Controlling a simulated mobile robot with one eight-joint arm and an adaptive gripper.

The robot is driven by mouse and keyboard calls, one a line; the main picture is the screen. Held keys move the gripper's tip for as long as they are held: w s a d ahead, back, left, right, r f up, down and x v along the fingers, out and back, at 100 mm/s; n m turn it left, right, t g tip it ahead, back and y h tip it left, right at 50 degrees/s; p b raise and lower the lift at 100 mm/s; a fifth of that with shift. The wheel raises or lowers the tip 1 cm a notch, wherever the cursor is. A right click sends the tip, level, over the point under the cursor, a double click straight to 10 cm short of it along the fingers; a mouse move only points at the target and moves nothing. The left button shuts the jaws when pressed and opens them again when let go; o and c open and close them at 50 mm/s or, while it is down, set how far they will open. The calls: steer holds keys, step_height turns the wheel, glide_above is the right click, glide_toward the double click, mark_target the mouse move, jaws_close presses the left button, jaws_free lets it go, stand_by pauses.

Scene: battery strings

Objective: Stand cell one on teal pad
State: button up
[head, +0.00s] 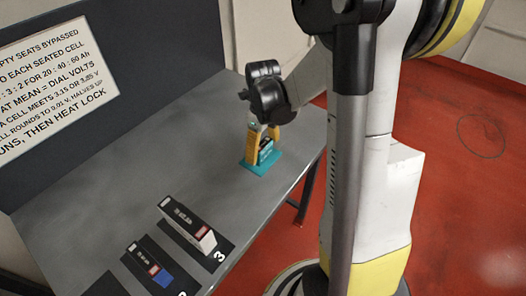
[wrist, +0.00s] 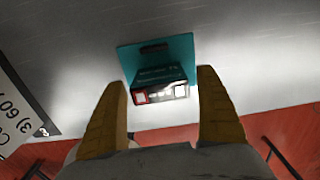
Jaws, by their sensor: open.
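The teal pad (head: 259,168) lies on the grey bench near its right edge, and it also shows in the wrist view (wrist: 127,60). In the wrist view the gripper (wrist: 162,82) is open, with gaps between both fingers and the cell.
Two other cells, one with a white end (head: 187,222) and one with a blue end (head: 147,262), lie in black seats at the bench's near left; one seat is marked 3. A sign (head: 45,75) is on the back panel. The bench between is clear.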

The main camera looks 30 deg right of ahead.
mark_target(263, 144)
step_height(263, 144, up, 9)
steer(key=p, duration=0.2)
steer(key=shift+f+p, duration=0.2)
steer(key=shift+p, duration=0.1)
steer(key=shift+a+r, duration=0.1)
steer(key=shift+r, duration=0.25)
steer(key=s+a+r+n+t, duration=0.3)
steer(key=s+a+n, duration=0.2)
steer(key=n, duration=1.1)
steer(key=s+a+r+n+t+b, duration=0.1)
steer(key=s+a+r+n+t, duration=0.3)
steer(key=n, duration=1.2)
steer(key=shift+s+a+r+b, duration=0.3)
steer(key=shift+s+a, duration=0.6)
steer(key=shift+a, duration=1.25)
